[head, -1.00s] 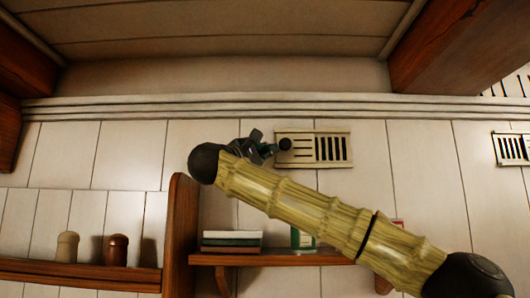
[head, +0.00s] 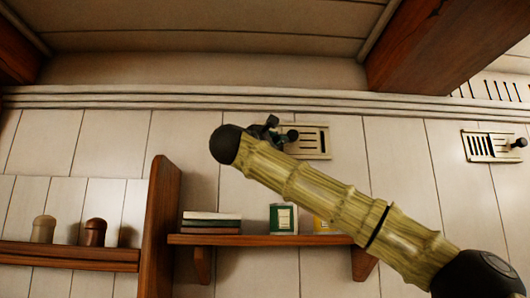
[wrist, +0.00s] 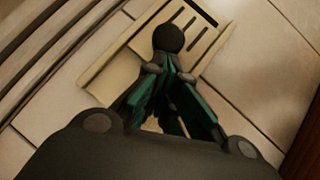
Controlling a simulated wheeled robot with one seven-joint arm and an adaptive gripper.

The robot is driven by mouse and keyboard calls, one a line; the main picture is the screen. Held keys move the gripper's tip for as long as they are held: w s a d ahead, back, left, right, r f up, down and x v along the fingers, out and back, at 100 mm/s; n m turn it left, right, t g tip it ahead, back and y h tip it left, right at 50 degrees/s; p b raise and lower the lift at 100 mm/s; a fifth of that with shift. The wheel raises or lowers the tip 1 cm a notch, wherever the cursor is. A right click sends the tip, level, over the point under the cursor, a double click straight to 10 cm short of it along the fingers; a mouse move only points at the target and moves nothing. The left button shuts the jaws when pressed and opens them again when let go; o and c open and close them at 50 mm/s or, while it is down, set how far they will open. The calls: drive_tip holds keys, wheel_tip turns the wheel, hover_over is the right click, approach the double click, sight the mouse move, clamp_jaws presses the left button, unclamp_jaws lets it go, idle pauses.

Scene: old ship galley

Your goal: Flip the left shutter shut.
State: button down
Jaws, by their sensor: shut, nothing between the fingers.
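The left shutter is a pale slotted vent plate (head: 314,143) on the tiled wall, with a black ball knob (head: 292,135) near the middle of its width. Its left part is hidden behind my gripper. My gripper (head: 277,133) is at the vent, just left of the knob. In the wrist view the knob (wrist: 168,38) sits just past the tips of my green-padded fingers (wrist: 168,72), which are shut with nothing between them. The fingertips look close to the knob; I cannot tell whether they touch. Dark slots (wrist: 192,27) show beside the knob.
A similar vent (head: 490,147) with its knob (head: 521,142) at its right end is on the right. Below is a wooden shelf (head: 260,240) with books (head: 211,222) and a green tin (head: 284,219). A wooden beam (head: 430,50) hangs at upper right.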

sight(291, 141)
drive_tip(key=d+b, duration=0.1)
drive_tip(key=d, duration=0.2)
drive_tip(key=shift+f, duration=0.1)
idle(0.3)
drive_tip(key=w+a+b+v, duration=0.2)
drive_tip(key=b+v, duration=0.7)
drive_tip(key=v, duration=1.4)
drive_tip(key=shift+f, duration=0.3)
drive_tip(key=shift+a, duration=0.1)
